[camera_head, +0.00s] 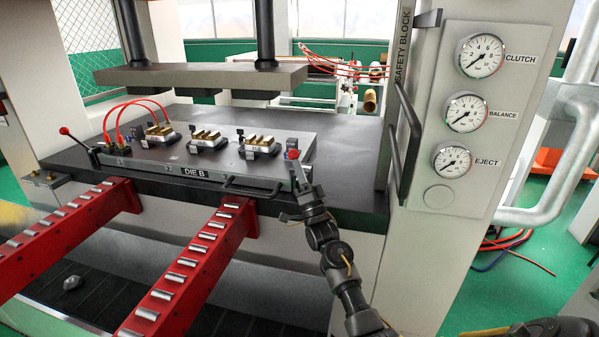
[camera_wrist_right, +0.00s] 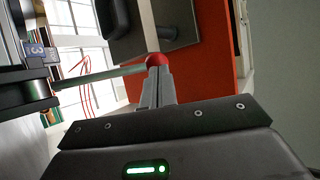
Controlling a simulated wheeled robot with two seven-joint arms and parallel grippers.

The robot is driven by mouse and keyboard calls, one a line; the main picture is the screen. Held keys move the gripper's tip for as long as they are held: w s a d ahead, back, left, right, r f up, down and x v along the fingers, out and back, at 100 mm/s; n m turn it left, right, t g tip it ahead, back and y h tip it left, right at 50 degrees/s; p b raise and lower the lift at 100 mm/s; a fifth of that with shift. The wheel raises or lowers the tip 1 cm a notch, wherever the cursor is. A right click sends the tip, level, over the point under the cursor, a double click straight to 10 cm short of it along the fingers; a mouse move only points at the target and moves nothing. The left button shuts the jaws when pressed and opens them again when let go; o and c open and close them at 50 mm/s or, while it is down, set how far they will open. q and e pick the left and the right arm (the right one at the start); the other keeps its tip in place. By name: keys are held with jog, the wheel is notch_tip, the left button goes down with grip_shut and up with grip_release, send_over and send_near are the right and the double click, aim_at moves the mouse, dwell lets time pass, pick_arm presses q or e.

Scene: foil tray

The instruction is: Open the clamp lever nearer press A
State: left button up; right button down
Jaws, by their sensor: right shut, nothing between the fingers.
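The die plate marked DIE B (camera_head: 150,163) lies on the dark press bed. A clamp lever with a red ball knob (camera_head: 292,155) stands at its right end. A second lever with a red knob (camera_head: 64,131) leans out to the left at the plate's left end. My right gripper (camera_head: 298,178) is at the right lever. In the wrist view its fingers (camera_wrist_right: 157,76) are shut with nothing between them, tips right at the red knob (camera_wrist_right: 156,59); I cannot tell whether they touch. The pale lever rod (camera_wrist_right: 100,77) runs left to its clamp block (camera_wrist_right: 38,68). My left gripper is not in view.
Two red roller rails (camera_head: 190,262) run up to the bed's front edge. A black handle (camera_head: 250,188) sits on the die's front. Brass parts (camera_head: 259,143) stand on top. The press post with gauges (camera_head: 466,112) and its black handle (camera_head: 407,135) rise at right.

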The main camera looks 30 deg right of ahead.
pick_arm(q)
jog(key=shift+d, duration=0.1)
pick_arm(e)
jog(key=shift+d+r, duration=0.1)
jog(key=shift+r, duration=0.15)
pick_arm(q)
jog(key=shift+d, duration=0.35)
pick_arm(e)
jog(key=shift+r, duration=0.1)
